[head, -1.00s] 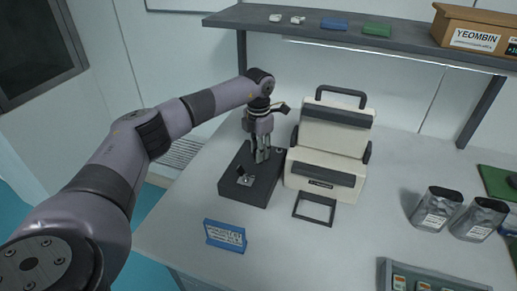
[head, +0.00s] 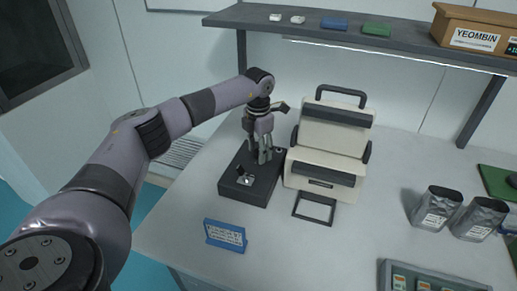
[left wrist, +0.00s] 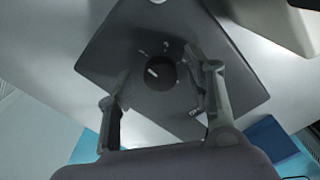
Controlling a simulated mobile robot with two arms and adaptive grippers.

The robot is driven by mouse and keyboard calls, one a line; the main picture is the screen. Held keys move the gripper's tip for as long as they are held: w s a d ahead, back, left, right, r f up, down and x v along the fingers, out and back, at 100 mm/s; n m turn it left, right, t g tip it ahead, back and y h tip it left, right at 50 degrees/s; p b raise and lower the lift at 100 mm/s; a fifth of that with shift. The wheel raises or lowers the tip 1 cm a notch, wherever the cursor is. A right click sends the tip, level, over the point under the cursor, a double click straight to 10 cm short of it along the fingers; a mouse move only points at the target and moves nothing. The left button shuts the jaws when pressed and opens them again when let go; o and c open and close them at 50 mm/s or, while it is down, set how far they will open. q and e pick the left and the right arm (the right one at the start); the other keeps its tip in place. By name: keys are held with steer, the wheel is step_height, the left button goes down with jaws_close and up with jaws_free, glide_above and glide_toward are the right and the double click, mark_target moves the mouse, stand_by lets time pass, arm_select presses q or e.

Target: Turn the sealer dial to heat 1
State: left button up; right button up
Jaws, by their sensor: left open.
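The sealer's dark control box (head: 242,189) lies on the table, left of the cream sealer body (head: 328,150). In the left wrist view the round black dial (left wrist: 160,72) with a pale pointer mark sits on the box (left wrist: 110,55), with small marks around it. My left gripper (head: 262,160) points down over the box. In the left wrist view its fingers (left wrist: 163,95) stand apart on either side of the dial; I cannot tell whether they touch it. The head view hides most of the dial. My right gripper is not in view.
A blue sign (head: 225,236) stands in front of the box. A black frame (head: 315,207) lies before the sealer. Silver pouches (head: 436,207) and a grey tray (head: 425,278) are to the right. A shelf (head: 390,43) runs above the table's back.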

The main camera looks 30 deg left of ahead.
mark_target(258, 151)
arm_select(q)
steer(key=shift+r, duration=0.1)
step_height(258, 151, up, 12)
stand_by(0.5)
stand_by(0.4)
